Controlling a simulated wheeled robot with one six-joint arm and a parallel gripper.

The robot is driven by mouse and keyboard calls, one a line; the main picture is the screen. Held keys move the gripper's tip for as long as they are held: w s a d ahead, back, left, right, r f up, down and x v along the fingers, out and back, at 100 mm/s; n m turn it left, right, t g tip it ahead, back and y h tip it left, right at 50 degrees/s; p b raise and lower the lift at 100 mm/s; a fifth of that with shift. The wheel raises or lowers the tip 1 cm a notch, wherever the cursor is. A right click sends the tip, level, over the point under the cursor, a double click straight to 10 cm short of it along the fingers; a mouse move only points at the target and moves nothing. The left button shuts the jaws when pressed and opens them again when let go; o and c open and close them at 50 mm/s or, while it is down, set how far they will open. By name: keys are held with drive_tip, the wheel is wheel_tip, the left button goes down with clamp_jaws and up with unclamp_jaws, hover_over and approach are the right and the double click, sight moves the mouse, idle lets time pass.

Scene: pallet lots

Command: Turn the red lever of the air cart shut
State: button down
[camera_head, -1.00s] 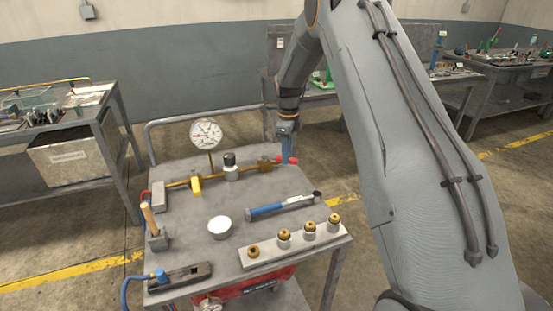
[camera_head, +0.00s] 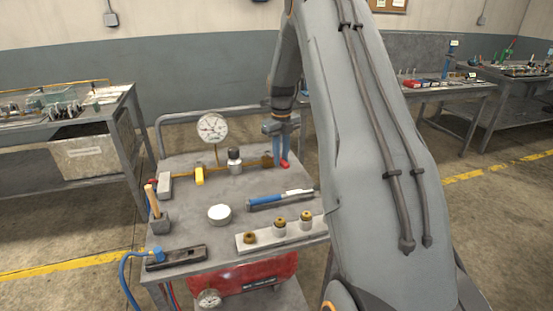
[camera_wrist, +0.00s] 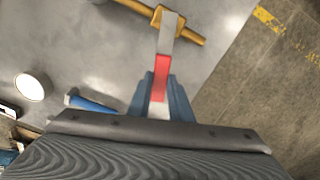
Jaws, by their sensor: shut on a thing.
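The air cart (camera_head: 180,231) stands in front of me with a brass pipe (camera_head: 217,168) along the back of its top. The red lever (camera_head: 285,163) is at the right end of this pipe. In the wrist view the red lever (camera_wrist: 160,76) runs from the brass valve (camera_wrist: 168,19) down between the blue fingers. My gripper (camera_head: 281,158) is shut on the lever, and the finger tips (camera_wrist: 160,92) lie on both sides of its red part. The fingers partly hide the lever's near end.
A pressure gauge (camera_head: 213,128), a yellow-handled valve (camera_head: 199,176) and a grey regulator (camera_head: 234,160) stand along the pipe. A blue-handled tool (camera_head: 268,200), a white round lid (camera_head: 219,213) and a block with brass fittings (camera_head: 262,239) lie nearer. A bench (camera_head: 122,104) stands left.

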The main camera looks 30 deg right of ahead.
drive_tip(key=shift+w+a+f+m+b, duration=0.15)
drive_tip(key=shift+a+m+b, duration=0.6)
drive_tip(key=shift+b, duration=3.1)
drive_tip(key=m+b, duration=0.1)
drive_tip(key=b, duration=0.9)
drive_tip(key=shift+a+m, duration=0.35)
drive_tip(key=shift+a+r+m+b, duration=0.2)
drive_tip(key=shift+a+m+b, duration=0.1)
drive_tip(key=shift+b, duration=1.55)
drive_tip(key=c, duration=1.6)
unclamp_jaws()
wheel_tip(320, 180, up, 8)
drive_tip(key=shift+f, duration=0.1)
drive_tip(key=shift+d, duration=0.1)
